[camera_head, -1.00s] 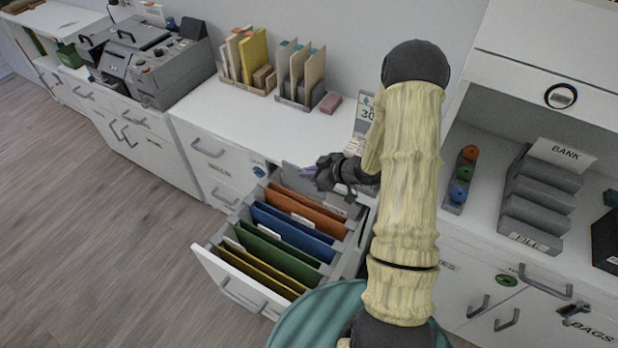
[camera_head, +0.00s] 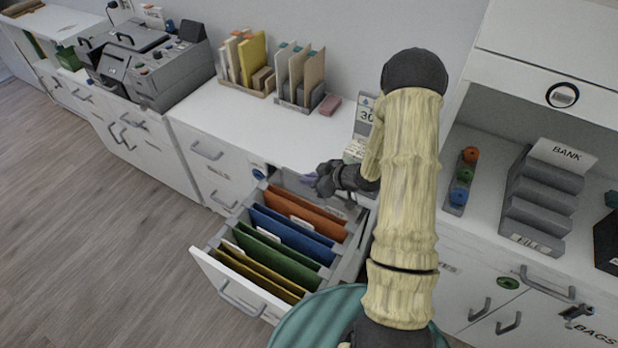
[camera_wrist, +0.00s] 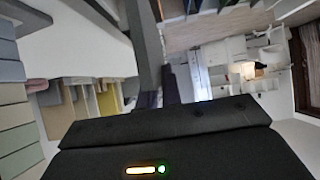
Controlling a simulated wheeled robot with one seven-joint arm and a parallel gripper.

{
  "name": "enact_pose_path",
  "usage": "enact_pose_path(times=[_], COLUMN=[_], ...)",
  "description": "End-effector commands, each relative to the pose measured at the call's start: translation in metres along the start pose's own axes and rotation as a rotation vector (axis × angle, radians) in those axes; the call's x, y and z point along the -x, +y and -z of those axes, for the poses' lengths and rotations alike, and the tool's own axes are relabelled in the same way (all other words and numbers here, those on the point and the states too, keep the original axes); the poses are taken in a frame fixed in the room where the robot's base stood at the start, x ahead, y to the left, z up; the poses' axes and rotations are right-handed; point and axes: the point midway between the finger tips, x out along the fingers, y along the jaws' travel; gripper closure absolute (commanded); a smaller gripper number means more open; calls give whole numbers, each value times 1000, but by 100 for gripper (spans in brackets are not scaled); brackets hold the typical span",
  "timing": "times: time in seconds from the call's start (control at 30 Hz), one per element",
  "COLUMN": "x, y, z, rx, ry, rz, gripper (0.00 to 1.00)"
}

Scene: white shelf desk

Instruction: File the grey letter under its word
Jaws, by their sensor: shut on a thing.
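My gripper (camera_head: 317,182) is shut on a small, thin, purplish-grey thing (camera_head: 309,178), perhaps the letter. It is mostly hidden by the fingers, and no word on it is readable. My gripper is over the back end of an open drawer (camera_head: 235,285), behind the orange divider. The drawer has an orange divider (camera_head: 305,213), a blue divider (camera_head: 292,234), a green divider (camera_head: 278,257) and yellow dividers (camera_head: 262,277). They carry small white labels, too small to read. In the wrist view, a dark purplish piece (camera_wrist: 170,88) shows by the fingers.
The white counter (camera_head: 235,125) behind the drawer bears a rack of upright folders (camera_head: 252,60), a grey file rack (camera_head: 300,75) and a pink block (camera_head: 330,105). A calendar (camera_head: 364,115) stands close behind my arm. A stepped BANK rack (camera_head: 540,200) is at right.

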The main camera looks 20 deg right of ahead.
Motion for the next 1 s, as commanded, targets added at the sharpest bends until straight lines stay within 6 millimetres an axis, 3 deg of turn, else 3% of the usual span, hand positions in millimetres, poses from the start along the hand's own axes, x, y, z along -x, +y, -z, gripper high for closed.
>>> enact_pose_path(times=[1.0], x=[-23], y=[0], z=[-35], rx=[0], ry=[1], rz=[0], gripper=[100])
